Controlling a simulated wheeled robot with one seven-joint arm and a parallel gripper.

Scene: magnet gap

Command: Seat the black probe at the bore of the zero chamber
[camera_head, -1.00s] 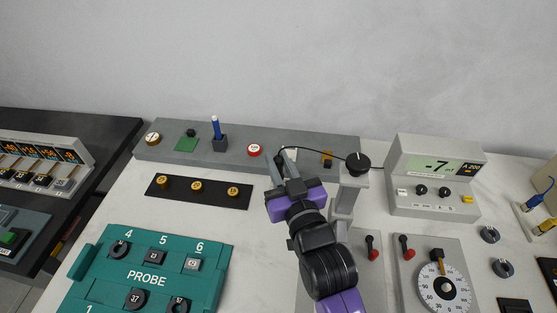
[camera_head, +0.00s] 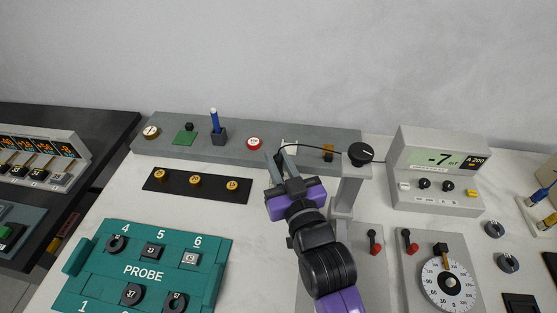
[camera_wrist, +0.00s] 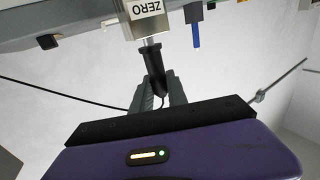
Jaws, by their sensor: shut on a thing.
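My gripper (camera_head: 278,157) is at the front edge of the grey rear ledge. In the wrist view my gripper (camera_wrist: 158,88) is shut on the black probe (camera_wrist: 153,65). The probe's silver tip points at the pale block labelled ZERO (camera_wrist: 147,10), the zero chamber. The tip meets or nearly meets the chamber's face; I cannot tell whether it is inside the bore. In the head view the chamber (camera_head: 289,146) shows as a small pale block behind the fingers, and the probe is mostly hidden there. A thin black cable (camera_head: 322,150) runs right from near the fingers.
On the ledge (camera_head: 175,127) stand a blue peg (camera_head: 215,122) and a red-rimmed button (camera_head: 254,143). The meter (camera_head: 440,172) reads -7. The green PROBE tray (camera_head: 150,260) lies front left.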

